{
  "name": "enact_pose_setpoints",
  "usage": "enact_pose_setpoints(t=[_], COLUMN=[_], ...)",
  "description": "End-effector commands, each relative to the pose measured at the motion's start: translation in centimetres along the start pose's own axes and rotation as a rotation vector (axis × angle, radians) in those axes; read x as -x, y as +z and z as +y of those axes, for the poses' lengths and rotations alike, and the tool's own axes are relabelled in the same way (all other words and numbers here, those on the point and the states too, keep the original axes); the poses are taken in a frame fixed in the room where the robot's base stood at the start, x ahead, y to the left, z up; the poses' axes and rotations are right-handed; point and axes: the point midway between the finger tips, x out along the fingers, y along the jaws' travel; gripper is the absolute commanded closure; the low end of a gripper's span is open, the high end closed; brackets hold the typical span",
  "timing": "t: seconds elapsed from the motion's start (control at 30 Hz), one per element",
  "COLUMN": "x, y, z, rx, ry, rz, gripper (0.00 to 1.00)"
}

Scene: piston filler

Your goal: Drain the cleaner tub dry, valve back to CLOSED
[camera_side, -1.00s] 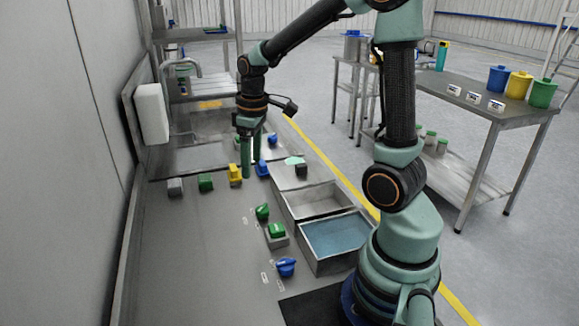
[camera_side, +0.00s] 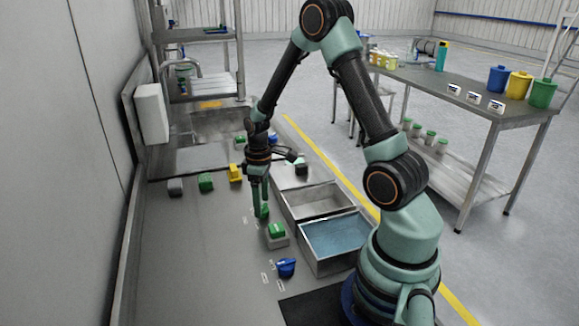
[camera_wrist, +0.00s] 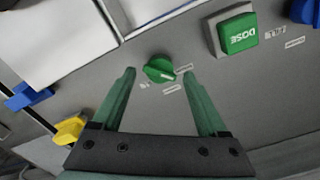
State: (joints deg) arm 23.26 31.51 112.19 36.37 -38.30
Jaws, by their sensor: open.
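My gripper (camera_side: 261,213) is open and points down over the green knob on the bench. In the wrist view the green knob (camera_wrist: 160,69) lies between the tips of my open gripper (camera_wrist: 158,74), with a gap on each side. One tub (camera_side: 338,234) holds blue liquid. A grey tub (camera_side: 318,203) beside it shows no clear liquid. A blue knob (camera_side: 286,267) sits in front of the green DOSE button (camera_side: 277,231). Labels by the knobs are too small to read, so I cannot tell which is the cleaner tub or its valve.
A yellow block-like knob (camera_side: 235,173), a green one (camera_side: 206,182) and a grey one (camera_side: 175,187) line the bench further back. A sink (camera_side: 222,124) lies behind. The bench's left front is clear. A side table (camera_side: 470,100) with coloured pots stands right.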

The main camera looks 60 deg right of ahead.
Motion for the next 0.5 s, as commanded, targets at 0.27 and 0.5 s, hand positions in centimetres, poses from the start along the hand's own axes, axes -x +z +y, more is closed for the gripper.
enact_pose_setpoints(t=[0.27,0.5], x=[-2.1,-2.2], y=[0.0,0.0], z=[0.0,0.0], rx=[0.0,0.0], ry=[0.001,0.001], rz=[0.001,0.001], gripper=[0.24,0.24])
